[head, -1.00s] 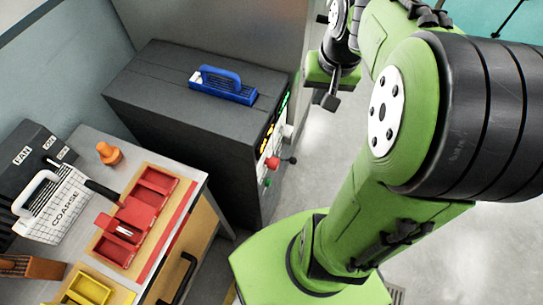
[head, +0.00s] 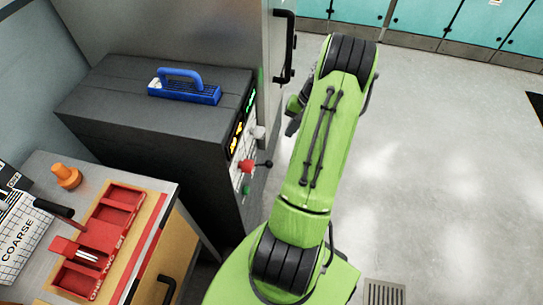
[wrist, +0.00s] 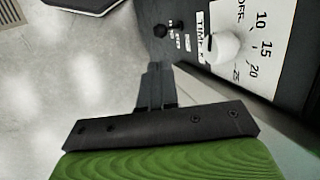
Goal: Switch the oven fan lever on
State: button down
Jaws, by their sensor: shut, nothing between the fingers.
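The oven is a dark grey box (head: 150,115) with a control panel (head: 243,150) on its right face. A short lever with a black ball end (head: 268,164) sticks out of the panel beside a red part (head: 246,166). The wrist view shows a black ball knob (wrist: 160,31) by small labels, probably this lever; its exact setting is unclear. My gripper (wrist: 154,72) is shut and empty, apart from the knob, which lies beyond the fingertips in the picture. In the head view my gripper (head: 291,127) is partly hidden by my arm, near the panel's right side.
A white timer dial (wrist: 222,48) stands out right of my fingers. A green button (head: 246,190) is low on the panel. A blue-handled block (head: 184,87) sits on the oven. A bench with red trays (head: 100,240) stands left. Open floor (head: 440,180) lies right.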

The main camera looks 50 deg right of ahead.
aim_at(271, 162)
jog(key=b+x, duration=0.3)
jog(key=x, duration=1.1)
jog(key=shift+b, duration=0.35)
jog(key=shift+f, duration=0.1)
